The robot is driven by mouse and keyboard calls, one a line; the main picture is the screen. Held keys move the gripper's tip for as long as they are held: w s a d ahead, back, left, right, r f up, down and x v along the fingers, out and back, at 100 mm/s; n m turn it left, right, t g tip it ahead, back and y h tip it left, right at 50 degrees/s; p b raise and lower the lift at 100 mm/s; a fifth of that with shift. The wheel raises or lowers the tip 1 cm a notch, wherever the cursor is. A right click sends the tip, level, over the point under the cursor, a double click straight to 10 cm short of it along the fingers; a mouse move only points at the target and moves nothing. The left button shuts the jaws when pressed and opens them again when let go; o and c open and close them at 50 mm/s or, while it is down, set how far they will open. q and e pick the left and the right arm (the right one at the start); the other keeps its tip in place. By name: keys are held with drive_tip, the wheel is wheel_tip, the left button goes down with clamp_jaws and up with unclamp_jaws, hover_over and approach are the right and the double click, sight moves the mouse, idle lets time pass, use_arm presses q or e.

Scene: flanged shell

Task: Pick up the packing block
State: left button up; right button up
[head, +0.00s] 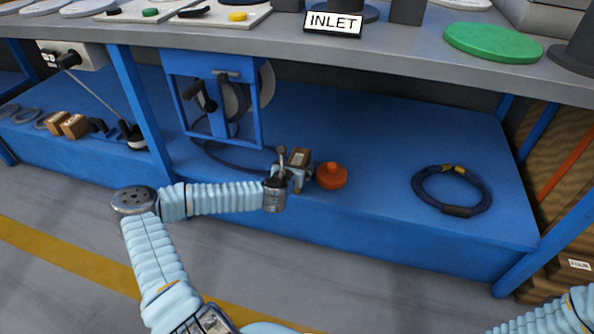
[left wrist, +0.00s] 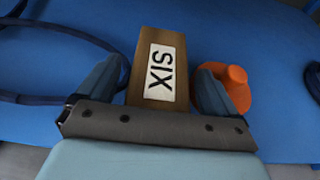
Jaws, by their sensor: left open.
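A brown wooden packing block (head: 299,156) sits on the blue lower shelf. In the left wrist view the block (left wrist: 165,106) has a white label reading SIX and lies between the two fingers of my left gripper (left wrist: 157,82). The fingers are open, one on each side, with a visible gap at each. In the head view my left gripper (head: 293,172) reaches in from the left at the block and hides part of it. My right gripper is not in view; only part of that arm shows at the lower right.
An orange knobbed object (head: 331,176) sits close to the block's right, near the right finger. A dark cable coil (head: 451,190) lies further right. A reel in a blue frame (head: 232,100) stands behind left, its hose trailing nearby. The grey worktop (head: 400,55) overhangs the shelf.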

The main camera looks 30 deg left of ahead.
use_arm(q)
drive_tip(key=c, duration=1.3)
drive_tip(key=shift+c, duration=0.2)
drive_tip(key=shift+r, duration=0.1)
